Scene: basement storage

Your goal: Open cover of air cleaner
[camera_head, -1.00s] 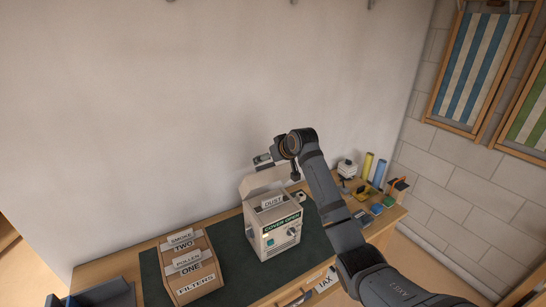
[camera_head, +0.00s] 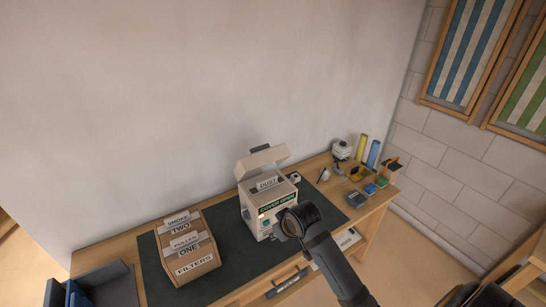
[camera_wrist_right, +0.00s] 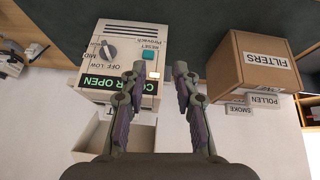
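The air cleaner (camera_head: 252,217) is a cream box on the dark mat. Its cover (camera_head: 263,161) stands raised at the back, and a filter tab marked DUST (camera_head: 267,184) shows in the opening. The green display (camera_wrist_right: 113,83) reads COVER OPEN in the wrist view, partly hidden by a finger. The front panel also has a dial (camera_wrist_right: 108,50) and a RESET button (camera_wrist_right: 150,54). My right gripper (camera_wrist_right: 157,72) is open and empty in front of the panel; I cannot tell whether it touches. My left gripper is not in view.
A brown FILTERS box (camera_head: 189,262) with SMOKE and POLLEN tabs stands left of the cleaner. A blue-grey bin (camera_head: 118,290) is at the table's left end. Small items, including a yellow cylinder (camera_head: 361,148), crowd the right end. Bare mat lies between the box and the cleaner.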

